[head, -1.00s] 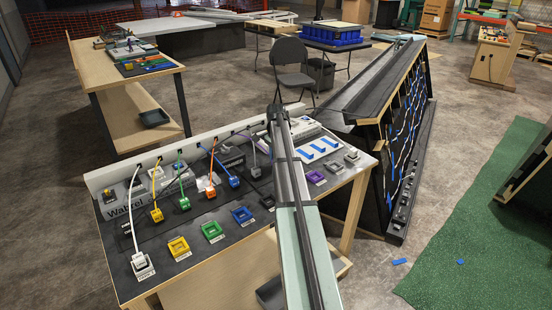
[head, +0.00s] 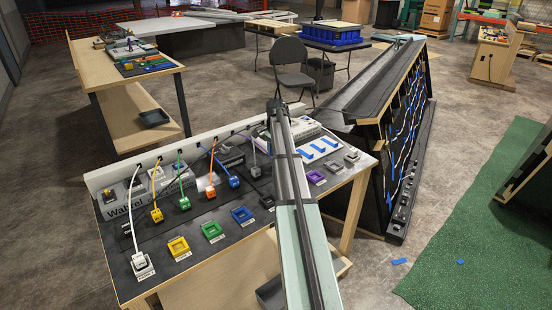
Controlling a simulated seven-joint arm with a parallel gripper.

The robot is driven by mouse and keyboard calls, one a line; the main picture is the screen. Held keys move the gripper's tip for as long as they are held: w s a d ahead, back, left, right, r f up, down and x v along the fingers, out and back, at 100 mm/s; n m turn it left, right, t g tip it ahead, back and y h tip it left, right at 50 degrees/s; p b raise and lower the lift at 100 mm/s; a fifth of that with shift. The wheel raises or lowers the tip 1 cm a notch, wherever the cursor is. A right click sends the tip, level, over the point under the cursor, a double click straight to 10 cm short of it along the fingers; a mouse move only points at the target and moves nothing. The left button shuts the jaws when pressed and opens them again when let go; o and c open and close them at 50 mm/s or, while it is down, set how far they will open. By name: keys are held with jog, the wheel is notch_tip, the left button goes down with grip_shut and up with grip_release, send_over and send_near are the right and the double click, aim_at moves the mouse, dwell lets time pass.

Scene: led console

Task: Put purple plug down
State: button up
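A thin purplish-grey cable (head: 250,143) rises from the back rail and runs toward my arm. The purple plug itself cannot be made out; my arm may hide it. A purple square socket (head: 315,178) sits on the dark console top (head: 222,256), just right of my arm. My arm crosses the console from the bottom of the head view. My gripper does not show, so its hold and its distance to the socket cannot be seen.
Yellow (head: 179,247), green (head: 212,231) and blue (head: 242,215) sockets line the console front. A pale panel with blue bars (head: 318,149) lies at the back right. A grey socket (head: 352,156) is near the right edge.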

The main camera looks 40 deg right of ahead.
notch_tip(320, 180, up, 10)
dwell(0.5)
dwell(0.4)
